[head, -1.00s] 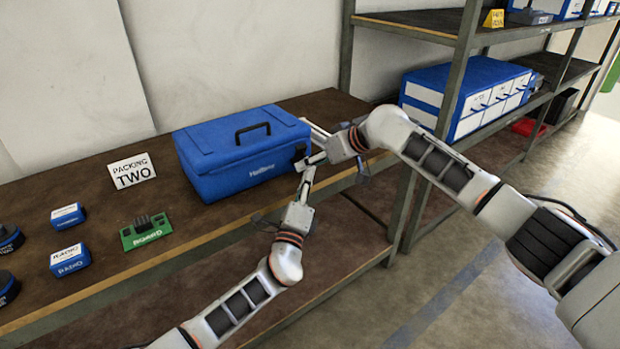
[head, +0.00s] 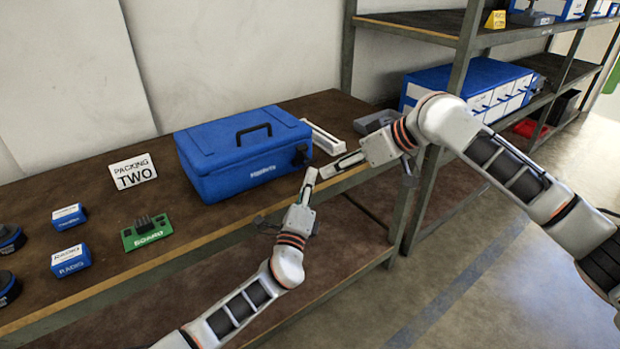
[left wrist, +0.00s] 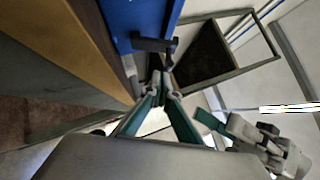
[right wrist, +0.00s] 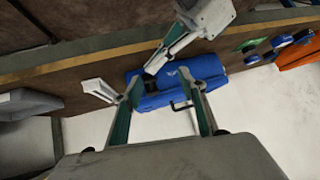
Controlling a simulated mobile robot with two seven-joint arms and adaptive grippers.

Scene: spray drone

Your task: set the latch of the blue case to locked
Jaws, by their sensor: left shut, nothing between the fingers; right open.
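The blue case (head: 240,160) stands closed on the brown bench with its black handle on the lid. Its dark latch (head: 300,155) is at the right end of the front face. The latch also shows as a dark bar in the left wrist view (left wrist: 152,44). I cannot tell its setting. My left gripper (head: 309,178) is shut and empty, its tips just below and in front of the latch. My right gripper (head: 338,167) is open and empty, to the right of the left tips and apart from the case. The case lies beyond its spread fingers in the right wrist view (right wrist: 185,82).
A "PACKING TWO" sign (head: 133,172), a green board (head: 146,232) and blue boxes (head: 70,259) are to the left. A shelf post (head: 455,90) rises at the right.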

